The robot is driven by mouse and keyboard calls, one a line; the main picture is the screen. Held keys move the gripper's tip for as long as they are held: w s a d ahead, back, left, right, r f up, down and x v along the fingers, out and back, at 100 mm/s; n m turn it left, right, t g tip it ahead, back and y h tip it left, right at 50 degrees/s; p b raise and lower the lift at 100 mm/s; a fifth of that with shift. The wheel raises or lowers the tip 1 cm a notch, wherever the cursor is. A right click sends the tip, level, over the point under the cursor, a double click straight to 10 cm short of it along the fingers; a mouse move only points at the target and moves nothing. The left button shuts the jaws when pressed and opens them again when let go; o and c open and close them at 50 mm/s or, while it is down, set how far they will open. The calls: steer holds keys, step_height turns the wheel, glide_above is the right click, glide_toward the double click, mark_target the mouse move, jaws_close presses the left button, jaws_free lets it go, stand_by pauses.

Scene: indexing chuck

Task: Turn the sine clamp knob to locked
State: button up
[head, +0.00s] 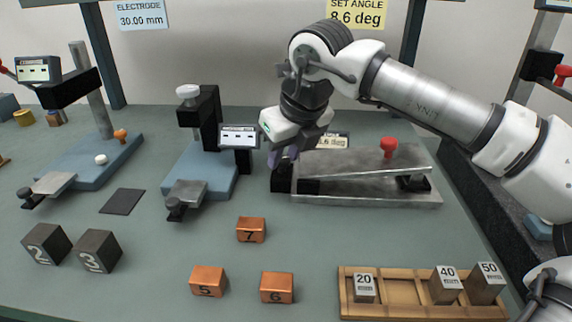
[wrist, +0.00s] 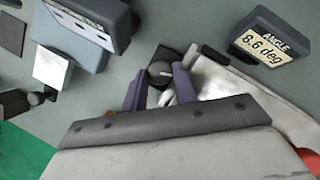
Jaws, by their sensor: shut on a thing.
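The sine plate (head: 365,165) stands at the back right of the bench, its steel top tilted, with an angle display (head: 333,141) behind it. My gripper (head: 283,158) points down at the plate's left end. In the wrist view my gripper (wrist: 159,84) has its two purple fingers shut on the sine clamp knob (wrist: 160,70), a dark round knob with a white pointer mark. The knob sits on a dark block. In the head view the gripper hides the knob. The angle display also shows in the wrist view (wrist: 264,43), reading 8.6 deg. I cannot read any locked mark.
A red knob (head: 388,146) stands on the sine plate's right part. A blue-based gauge stand (head: 200,180) with a small screen (head: 239,137) is close left of my gripper. Copper blocks (head: 251,230) and a wooden block tray (head: 400,312) lie in front.

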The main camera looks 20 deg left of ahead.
steer(key=shift+s+a+m+t+h+b, duration=0.1)
steer(key=shift+m+t+h+b, duration=0.35)
steer(key=shift+m+b, duration=0.95)
steer(key=shift+m, duration=0.4)
steer(key=o, duration=1)
steer(key=shift+r, duration=0.1)
